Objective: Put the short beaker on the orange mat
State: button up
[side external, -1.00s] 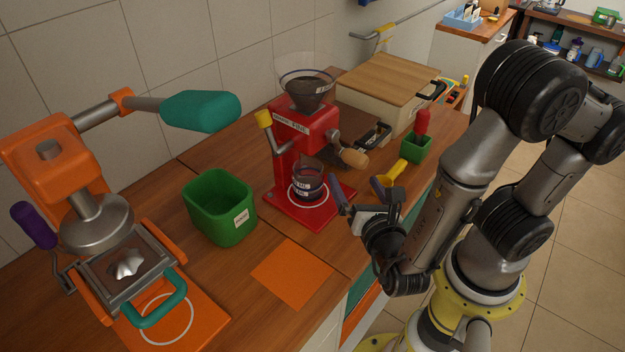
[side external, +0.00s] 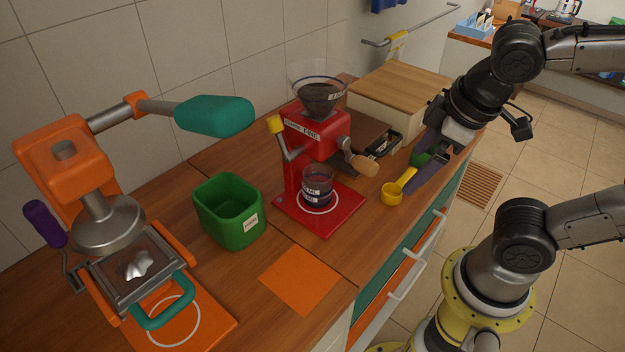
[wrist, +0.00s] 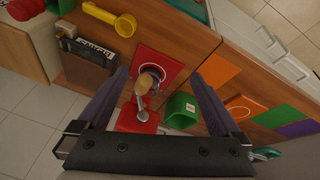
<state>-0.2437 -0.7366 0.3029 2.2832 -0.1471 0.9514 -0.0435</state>
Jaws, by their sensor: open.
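The short beaker (side external: 317,186) is a small clear cup with dark contents and white marks. It stands upright on the red base of the coffee grinder (side external: 318,137), under the spout. In the wrist view the beaker (wrist: 152,72) shows partly behind the grinder's crank. The orange mat (side external: 301,280) lies bare and flat on the counter, in front of the green bin; it also shows in the wrist view (wrist: 213,72). My gripper (side external: 420,166) is open and empty, above the counter's right end, beyond the yellow scoop and away from the beaker.
A green bin (side external: 230,211) stands left of the grinder. A yellow scoop (side external: 397,188) lies to its right. A dark labelled box (side external: 384,143) and a wooden-topped box (side external: 400,95) stand behind. An orange press (side external: 100,215) with a teal handle fills the left.

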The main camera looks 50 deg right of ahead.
jog(key=s+d+m, duration=0.1)
jog(key=s+r+m+t, duration=0.1)
jog(key=m, duration=0.1)
jog(key=shift+d+r+m, duration=0.1)
jog(key=shift+d+m, duration=0.2)
jog(key=shift+d, duration=0.1)
jog(key=shift+s, duration=0.1)
jog(key=shift+c, duration=1)
jog(key=n+t+h, duration=0.2)
jog(key=n+h, duration=1.2)
jog(key=n, duration=0.7)
send_near(319, 194)
jog(key=s+d, duration=0.1)
jog(key=d, duration=0.1)
jog(key=s+d, duration=0.1)
jog(key=d, duration=0.2)
jog(key=s+d, duration=0.1)
jog(key=d, duration=0.1)
jog(key=shift+s+d+r, duration=0.4)
jog(key=w+a+n+t, duration=0.1)
jog(key=n+t, duration=0.1)
jog(key=w+a+f+n+t+y, duration=0.1)
jog(key=w+a+f+n+t, duration=0.1)
jog(key=w+n+t, duration=0.1)
jog(key=shift+f+n+t+y, duration=0.2)
jog(key=shift+n+t+y, duration=0.1)
jog(key=shift+x, duration=3.7)
jog(key=shift+c, duration=0.2)
